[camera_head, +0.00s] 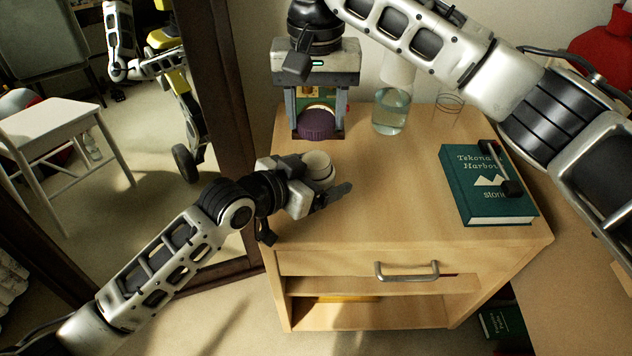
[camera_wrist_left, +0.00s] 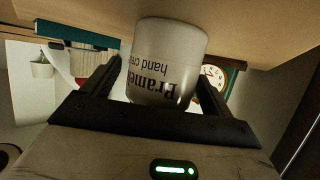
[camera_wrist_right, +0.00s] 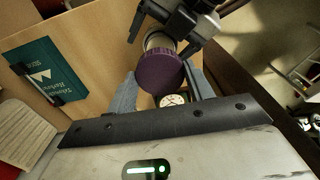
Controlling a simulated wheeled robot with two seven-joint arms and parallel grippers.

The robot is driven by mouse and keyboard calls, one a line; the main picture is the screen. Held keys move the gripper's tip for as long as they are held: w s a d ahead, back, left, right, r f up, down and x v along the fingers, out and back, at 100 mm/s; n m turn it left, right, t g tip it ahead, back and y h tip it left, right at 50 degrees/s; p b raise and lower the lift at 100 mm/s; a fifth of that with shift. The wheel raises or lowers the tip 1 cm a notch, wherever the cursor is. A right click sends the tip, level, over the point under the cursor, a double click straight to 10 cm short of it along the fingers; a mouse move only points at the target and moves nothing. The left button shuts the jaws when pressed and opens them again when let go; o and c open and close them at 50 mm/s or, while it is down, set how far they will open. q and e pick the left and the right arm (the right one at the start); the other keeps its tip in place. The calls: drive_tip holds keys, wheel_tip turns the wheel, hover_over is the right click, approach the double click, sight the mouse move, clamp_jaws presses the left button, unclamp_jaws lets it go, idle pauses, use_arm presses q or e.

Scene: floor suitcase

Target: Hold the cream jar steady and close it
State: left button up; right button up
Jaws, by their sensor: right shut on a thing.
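The cream jar (camera_head: 318,166) is a pale, open-topped jar standing upright on the wooden cabinet; it also shows, with its printed label, in the left wrist view (camera_wrist_left: 165,65). My left gripper (camera_head: 318,183) reaches in low from the left with its fingers either side of the jar. It looks open, with a gap at the near finger in the head view. My right gripper (camera_head: 318,127) points down and is shut on the purple lid (camera_head: 316,125), holding it above and slightly behind the jar. The lid also shows in the right wrist view (camera_wrist_right: 160,72), close to the jar (camera_wrist_right: 158,42).
A glass of water (camera_head: 390,112) stands to the right of the right gripper. A green book (camera_head: 487,185) lies near the cabinet's right edge. A small clock (camera_wrist_right: 172,100) stands behind the lid. A framed mirror (camera_head: 225,100) is at the left. The cabinet's front middle is clear.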

use_arm(q)
drive_tip(key=c, duration=1.3)
drive_tip(key=shift+c, duration=0.2)
use_arm(e)
hover_over(316, 161)
drive_tip(key=shift+f, duration=2.5)
drive_tip(key=shift+f, duration=0.85)
drive_tip(key=shift+f, duration=0.55)
